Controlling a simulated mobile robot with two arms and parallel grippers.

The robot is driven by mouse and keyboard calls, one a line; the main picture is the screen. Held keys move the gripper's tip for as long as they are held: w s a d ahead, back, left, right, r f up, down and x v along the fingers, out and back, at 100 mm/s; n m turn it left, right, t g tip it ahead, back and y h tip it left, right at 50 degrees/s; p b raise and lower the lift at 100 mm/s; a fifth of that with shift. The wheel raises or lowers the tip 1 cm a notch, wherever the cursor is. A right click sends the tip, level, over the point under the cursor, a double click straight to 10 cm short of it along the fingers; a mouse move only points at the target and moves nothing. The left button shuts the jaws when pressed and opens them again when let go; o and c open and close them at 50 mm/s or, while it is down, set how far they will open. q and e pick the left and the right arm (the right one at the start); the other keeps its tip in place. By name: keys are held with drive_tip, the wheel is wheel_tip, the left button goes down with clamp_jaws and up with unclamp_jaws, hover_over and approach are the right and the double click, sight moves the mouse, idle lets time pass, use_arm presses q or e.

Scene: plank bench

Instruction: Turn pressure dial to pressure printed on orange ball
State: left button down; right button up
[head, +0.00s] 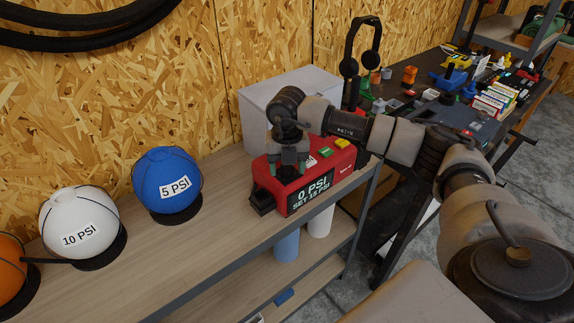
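The orange ball (9,268) is cut off by the left edge of the head view, and no printed pressure shows on its visible part. The red pressure unit (330,186) stands on the bench shelf. Its display (312,193) reads "0 PSI" and "SET 15 PSI". My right gripper (288,166) points down at the unit's top, left of the green and yellow buttons. Its fingers hide whatever lies beneath them, so the dial does not show clearly. I cannot tell whether they are shut on it. My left gripper is not in view.
A white ball (82,224) marked "10 PSI" and a blue ball (166,184) marked "5 PSI" sit on black stands. A grey box (262,104) is behind the red unit. The plank shelf (215,235) is clear between the blue ball and the unit.

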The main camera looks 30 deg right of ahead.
wheel_tip(320, 180, up, 11)
drive_tip(key=b, duration=0.2)
idle(0.5)
drive_tip(key=shift+f, duration=0.15)
